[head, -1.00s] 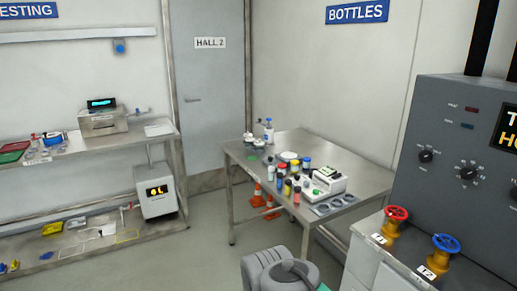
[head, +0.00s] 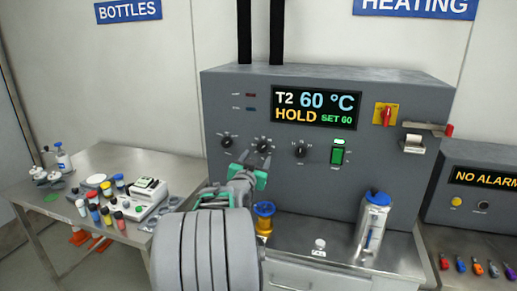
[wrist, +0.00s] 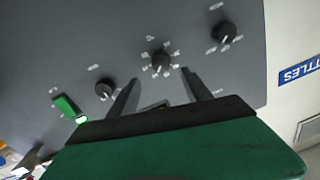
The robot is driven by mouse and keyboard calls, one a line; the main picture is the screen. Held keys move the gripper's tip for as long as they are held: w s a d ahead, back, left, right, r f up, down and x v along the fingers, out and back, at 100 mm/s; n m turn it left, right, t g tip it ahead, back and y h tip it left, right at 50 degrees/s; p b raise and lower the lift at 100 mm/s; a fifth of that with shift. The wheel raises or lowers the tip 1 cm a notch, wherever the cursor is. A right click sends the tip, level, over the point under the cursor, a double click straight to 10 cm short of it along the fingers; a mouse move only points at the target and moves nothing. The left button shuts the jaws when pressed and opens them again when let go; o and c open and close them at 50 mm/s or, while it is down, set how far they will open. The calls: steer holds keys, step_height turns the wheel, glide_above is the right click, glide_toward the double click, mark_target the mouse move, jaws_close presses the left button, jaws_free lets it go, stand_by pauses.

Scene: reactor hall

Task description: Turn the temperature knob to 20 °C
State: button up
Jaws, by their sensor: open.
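The grey heating panel (head: 230,100) carries three black knobs in a row: left (head: 227,141), middle (head: 264,145) and right (head: 300,150). Their labels are too small to read, so I cannot tell by name which is the temperature knob. The display (head: 317,108) reads T2 60 °C, HOLD, SET 60. My gripper (head: 254,163) is open and empty in front of the panel, just below the middle knob. In the wrist view the middle knob (wrist: 160,62), ringed by several marks, lies just beyond and between my fingertips (wrist: 160,77). It looks untouched.
A green switch (head: 337,152) and a red knob on a yellow plate (head: 386,115) are on the panel's right. A blue valve wheel (head: 264,209) and a metal canister (head: 372,225) stand below. A bottle table (head: 120,160) is left, an alarm box (head: 475,195) right.

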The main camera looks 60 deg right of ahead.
mark_target(261, 148)
steer(key=p+x, duration=0.2)
steer(key=x, duration=0.4)
steer(key=shift+w+r, duration=0.1)
steer(key=shift+w, duration=0.05)
steer(key=shift+w+d, duration=0.15)
steer(key=shift+d, duration=0.3)
steer(key=shift+c, duration=0.6)
jaws_close()
